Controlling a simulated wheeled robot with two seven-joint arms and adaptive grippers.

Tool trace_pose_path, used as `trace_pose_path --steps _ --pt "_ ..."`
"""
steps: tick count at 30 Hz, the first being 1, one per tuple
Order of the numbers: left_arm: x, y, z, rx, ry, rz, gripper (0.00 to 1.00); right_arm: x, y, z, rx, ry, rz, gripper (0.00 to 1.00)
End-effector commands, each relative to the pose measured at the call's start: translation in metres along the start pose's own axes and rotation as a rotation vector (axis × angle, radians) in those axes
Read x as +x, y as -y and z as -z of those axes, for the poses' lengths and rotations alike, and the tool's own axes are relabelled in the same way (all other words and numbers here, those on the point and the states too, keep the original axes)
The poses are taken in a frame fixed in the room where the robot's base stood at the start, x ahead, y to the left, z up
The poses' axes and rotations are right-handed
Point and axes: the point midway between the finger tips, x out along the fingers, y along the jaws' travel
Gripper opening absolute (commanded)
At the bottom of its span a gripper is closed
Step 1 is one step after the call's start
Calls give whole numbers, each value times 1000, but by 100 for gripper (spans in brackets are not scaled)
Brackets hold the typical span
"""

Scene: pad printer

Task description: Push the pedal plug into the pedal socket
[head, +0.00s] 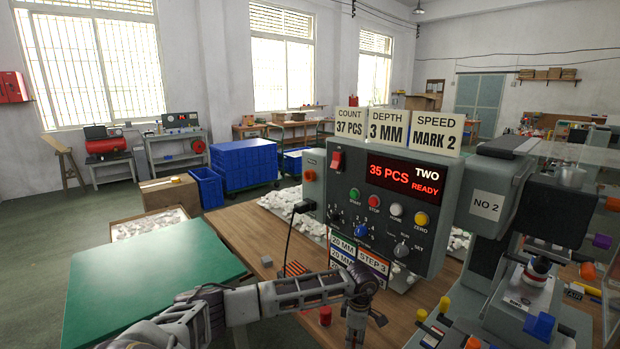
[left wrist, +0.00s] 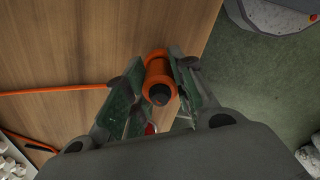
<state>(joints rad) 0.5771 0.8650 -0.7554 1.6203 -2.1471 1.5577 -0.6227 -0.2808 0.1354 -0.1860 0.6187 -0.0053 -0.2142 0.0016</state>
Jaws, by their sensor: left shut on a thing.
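My left gripper (head: 357,328) is low over the wooden bench, in front of the control box (head: 390,210). In the left wrist view, the left gripper (left wrist: 158,80) is shut on an orange cylinder with a dark end, which looks like the pedal plug (left wrist: 158,68). The plug is hidden or too small to make out in the head view. My right gripper is out of view.
An orange cable (left wrist: 50,92) lies across the bench in the left wrist view. A red cylinder (head: 325,316) stands near my left gripper. A green mat (head: 150,275) is at the left. White pieces (head: 300,212) lie behind the box. Printer parts (head: 530,290) crowd the right.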

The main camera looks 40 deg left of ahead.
Motion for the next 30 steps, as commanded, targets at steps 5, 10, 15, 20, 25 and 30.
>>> trace_pose_path --steps 5,10,15,20,25,30 --pt "-4 0 0 0 0 -1 0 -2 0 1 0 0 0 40" --pt "-10 0 0 0 0 -1 0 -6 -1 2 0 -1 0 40" --pt "-16 0 0 0 0 -1 0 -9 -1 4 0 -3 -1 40" --pt "-22 0 0 0 0 -1 0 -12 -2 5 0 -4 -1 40" --pt "-28 0 0 0 0 -1 0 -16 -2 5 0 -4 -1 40" --pt "-34 0 0 0 0 0 0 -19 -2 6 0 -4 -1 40"
